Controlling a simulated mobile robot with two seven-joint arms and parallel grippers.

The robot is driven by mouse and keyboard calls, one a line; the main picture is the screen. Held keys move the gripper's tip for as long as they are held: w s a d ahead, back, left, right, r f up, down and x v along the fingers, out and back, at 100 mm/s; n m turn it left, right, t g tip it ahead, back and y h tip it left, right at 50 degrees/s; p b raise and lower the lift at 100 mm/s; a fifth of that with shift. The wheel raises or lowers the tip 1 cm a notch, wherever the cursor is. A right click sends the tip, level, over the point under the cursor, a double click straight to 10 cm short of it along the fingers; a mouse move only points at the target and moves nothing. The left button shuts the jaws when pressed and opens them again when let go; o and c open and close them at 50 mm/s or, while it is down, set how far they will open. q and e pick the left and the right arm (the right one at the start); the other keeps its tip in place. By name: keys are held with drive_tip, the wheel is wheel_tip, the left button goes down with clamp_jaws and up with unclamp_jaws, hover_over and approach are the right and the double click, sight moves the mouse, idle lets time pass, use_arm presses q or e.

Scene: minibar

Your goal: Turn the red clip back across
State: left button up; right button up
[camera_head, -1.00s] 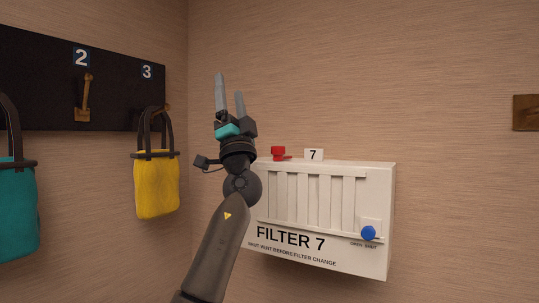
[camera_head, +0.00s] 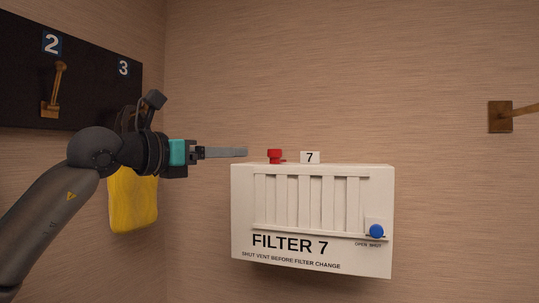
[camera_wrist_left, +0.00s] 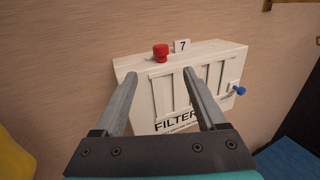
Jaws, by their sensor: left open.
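The red clip (camera_head: 274,156) sits on the top of the white filter box (camera_head: 242,211), near its left end. It also shows in the left wrist view (camera_wrist_left: 161,53), beyond the fingertips and between them. My left gripper (camera_head: 246,152) points right in the head view, its fingertips a little left of the clip and not touching it. In the left wrist view the gripper (camera_wrist_left: 160,78) is open and empty, its two fingers apart. My right gripper is in neither view.
A blue knob (camera_head: 376,231) stands on the box's lower right front, above an OPEN SHUT label. A number 7 plate (camera_head: 310,157) stands right beside the clip. A yellow bag (camera_head: 133,201) hangs behind my left arm. A brass hook (camera_head: 501,116) is on the right wall.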

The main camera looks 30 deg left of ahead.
sight(270, 151)
use_arm(q)
drive_tip(key=w+p, duration=0.3)
drive_tip(key=w, duration=0.1)
drive_tip(key=w+d+p, duration=0.1)
drive_tip(key=w+p, duration=0.3)
drive_tip(key=w, duration=0.1)
drive_tip(key=w+d+p, duration=0.1)
drive_tip(key=w+p, duration=0.3)
drive_tip(key=w, duration=0.1)
drive_tip(key=shift+w+d+r, duration=0.1)
drive_tip(key=shift+w, duration=0.5)
drive_tip(key=shift+c, duration=0.3)
clamp_jaws()
